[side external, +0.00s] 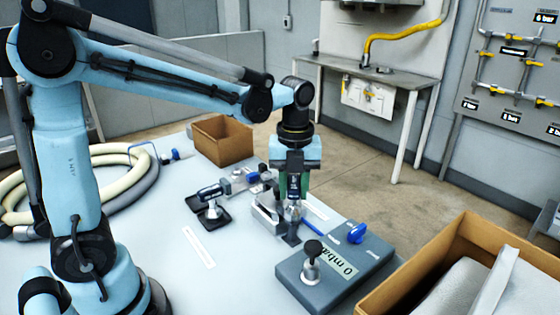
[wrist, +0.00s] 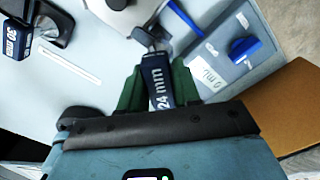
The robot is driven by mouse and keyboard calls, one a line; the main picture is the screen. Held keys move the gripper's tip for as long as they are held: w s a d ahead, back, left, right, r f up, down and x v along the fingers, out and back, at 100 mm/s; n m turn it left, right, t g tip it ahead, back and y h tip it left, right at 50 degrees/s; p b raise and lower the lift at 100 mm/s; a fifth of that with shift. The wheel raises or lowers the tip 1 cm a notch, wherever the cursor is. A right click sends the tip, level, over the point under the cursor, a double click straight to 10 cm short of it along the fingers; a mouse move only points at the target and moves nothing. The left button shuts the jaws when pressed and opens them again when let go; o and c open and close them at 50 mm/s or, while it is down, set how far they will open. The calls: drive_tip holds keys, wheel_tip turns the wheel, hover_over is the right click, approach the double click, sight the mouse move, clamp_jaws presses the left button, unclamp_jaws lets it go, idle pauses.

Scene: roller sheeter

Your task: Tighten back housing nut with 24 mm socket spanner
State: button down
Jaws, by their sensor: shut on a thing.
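My gripper (side external: 294,188) points down over the small metal housing (side external: 265,217) on the table. In the wrist view its green fingers (wrist: 158,76) are shut on the dark blue handle of the 24 mm socket spanner (wrist: 160,90). The spanner's metal end (wrist: 149,40) reaches toward the grey housing (wrist: 118,5) at the top of that view. The spanner's lower end is close to the housing's right side in the side view. I cannot tell whether the socket sits on a nut. The back housing nut cannot be made out.
A second spanner marked 30 (wrist: 15,40) rests on a black stand (side external: 212,216) to the left. A grey gauge box (side external: 335,272) reading 0 mbar, with a blue handle (side external: 357,233), stands at front right. Cardboard boxes (side external: 221,140) and a hose coil (side external: 75,185) surround the work.

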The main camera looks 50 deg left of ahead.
drive_tip(key=shift+r, duration=0.15)
drive_tip(key=shift+r, duration=1.25)
drive_tip(key=shift+r, duration=2.5)
